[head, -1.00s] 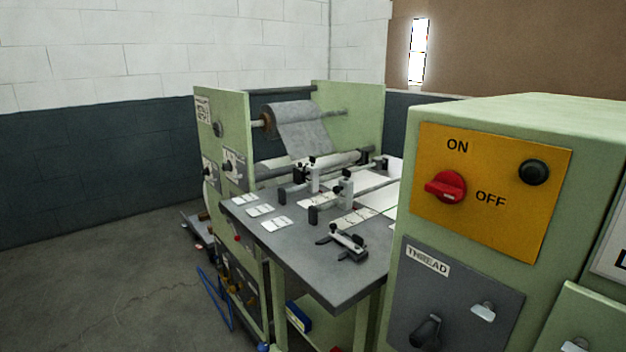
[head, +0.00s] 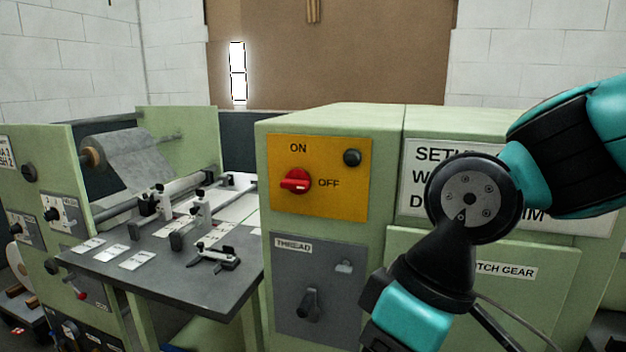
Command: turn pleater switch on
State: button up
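The red rotary switch (head: 296,181) sits on a yellow panel (head: 345,205) on the front of the green machine cabinet. ON is printed above the knob and OFF to its right. The knob's long handle lies roughly level; I cannot tell for sure which end is its pointer. A dark round button or lamp (head: 352,157) is at the panel's upper right. My arm shows at the right, in front of the cabinet and apart from the switch. My gripper is not in the picture.
Below the yellow panel is a grey THREAD panel (head: 325,262) with a dark lever. A grey worktable (head: 190,278) with clamps and a fabric roll (head: 130,155) stands at the left. A white sign (head: 415,165) and a gear cover are partly behind my arm.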

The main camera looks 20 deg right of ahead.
aim_at(299, 181)
jog(key=u, duration=0.15)
jog(key=k, duration=0.2)
jog(key=u, duration=1)
jog(key=k, duration=1.15)
jog(key=u, duration=0.7)
jog(key=i, duration=1)
jog(key=z, duration=0.75)
